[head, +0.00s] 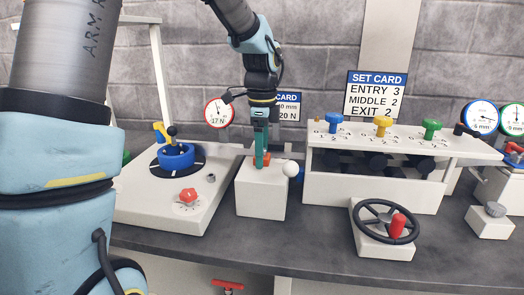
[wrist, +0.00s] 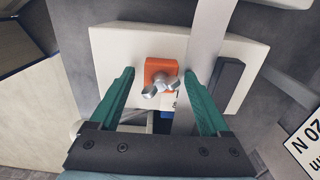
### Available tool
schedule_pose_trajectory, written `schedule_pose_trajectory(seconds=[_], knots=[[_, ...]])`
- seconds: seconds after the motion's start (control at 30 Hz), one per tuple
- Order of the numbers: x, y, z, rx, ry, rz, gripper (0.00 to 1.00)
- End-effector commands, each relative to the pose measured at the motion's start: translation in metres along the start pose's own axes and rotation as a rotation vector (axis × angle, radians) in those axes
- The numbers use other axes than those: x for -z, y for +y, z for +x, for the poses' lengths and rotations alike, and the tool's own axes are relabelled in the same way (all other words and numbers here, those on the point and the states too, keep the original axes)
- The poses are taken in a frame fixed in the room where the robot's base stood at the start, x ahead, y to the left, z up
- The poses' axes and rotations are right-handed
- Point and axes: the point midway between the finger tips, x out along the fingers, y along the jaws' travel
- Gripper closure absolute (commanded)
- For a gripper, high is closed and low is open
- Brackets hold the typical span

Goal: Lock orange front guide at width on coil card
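The orange front guide (wrist: 161,68) sits on a white block (wrist: 112,56) in the wrist view, with a silver wing screw (wrist: 158,87) on it. A grey metal strip (wrist: 206,38) runs beside it, with a dark bar (wrist: 229,84) on the strip's other side. My gripper (wrist: 160,70) is open, its green fingers apart on either side of the guide and wing screw. I cannot tell whether they touch anything. In the head view my gripper (head: 262,158) points down over the white block (head: 260,197), mostly hiding the orange guide. The coil card (head: 288,106) is partly hidden; "20 N" shows.
A coil stand with a blue hub (head: 176,157) and red knob (head: 188,196) is left. A roller unit (head: 370,188) and black handwheel (head: 386,222) are right. A set card (head: 375,96) stands behind.

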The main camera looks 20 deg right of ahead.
Motion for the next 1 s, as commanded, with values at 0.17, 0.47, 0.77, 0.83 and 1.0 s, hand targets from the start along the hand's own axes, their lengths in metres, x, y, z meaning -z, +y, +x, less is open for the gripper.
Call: schedule_pose_trajectory(seconds=[0.17, 0.47, 0.77, 0.83, 1.0], knots=[[0.0000, 0.0000, -0.0002, 0.000, 0.000, 0.000, 0.39], [0.0000, -0.0001, -0.0004, 0.000, 0.000, -0.001, 0.73], [0.0000, -0.0001, -0.0005, 0.000, 0.000, -0.001, 1.00], [0.0000, -0.0001, -0.0005, 0.001, 0.000, 0.000, 1.00], [0.0000, -0.0001, -0.0006, 0.001, 0.000, -0.001, 1.00]])
